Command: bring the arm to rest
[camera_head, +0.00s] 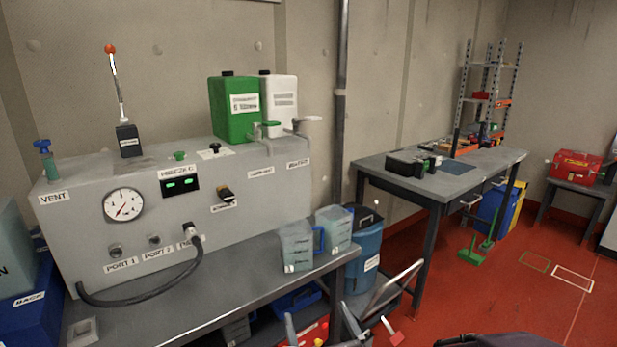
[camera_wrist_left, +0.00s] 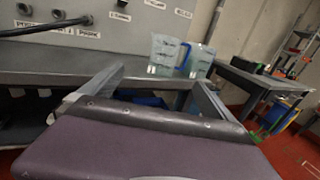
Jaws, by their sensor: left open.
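My left gripper (camera_head: 348,322) is low at the bottom edge of the head view, in front of the bench's right end, partly cut off by the frame. In the left wrist view its two grey fingers (camera_wrist_left: 155,80) stand wide apart with nothing between them. Beyond them are the bench edge and two clear jugs, apart from the fingers. The dark purple-grey body of my wrist fills the lower part of that view. My right gripper is in neither view.
A grey bench (camera_head: 215,297) bears a test machine (camera_head: 80,225) with a gauge and hose. Clear jugs (camera_head: 297,247) stand at its right end, near a blue bin (camera_head: 366,252). A second table (camera_head: 480,170) stands further right. Red floor (camera_head: 480,300) is open there.

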